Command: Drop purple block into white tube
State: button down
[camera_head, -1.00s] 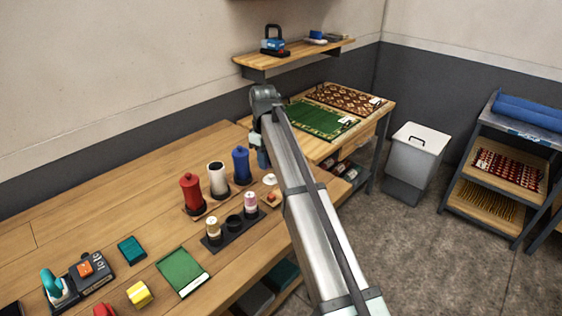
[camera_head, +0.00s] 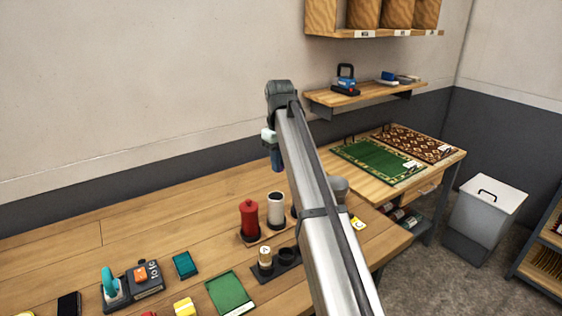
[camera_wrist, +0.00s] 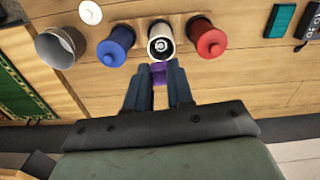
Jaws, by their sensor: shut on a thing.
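The white tube (camera_head: 275,208) stands upright on the wooden bench, just right of a red tube (camera_head: 249,219). In the wrist view the white tube (camera_wrist: 160,45) shows its dark open top, between a blue tube (camera_wrist: 116,46) on the left and the red tube on the right. My gripper (camera_wrist: 159,80) is shut on the purple block (camera_wrist: 159,72), held between its fingers close to the white tube's mouth in the picture. In the head view my gripper (camera_head: 277,163) hangs above and behind the tubes; the block cannot be made out there.
A dark holder (camera_head: 276,265) with a small bottle (camera_head: 265,258) stands in front. A green pad (camera_head: 230,293) and a teal block (camera_head: 185,265) are further left.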

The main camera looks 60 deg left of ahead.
notch_tip(320, 180, down, 6)
jog(key=shift+r, duration=0.25)
dwell(0.4)
jog(key=c, duration=0.9)
grip_release()
notch_tip(320, 180, up, 14)
jog(key=shift+f, duration=0.1)
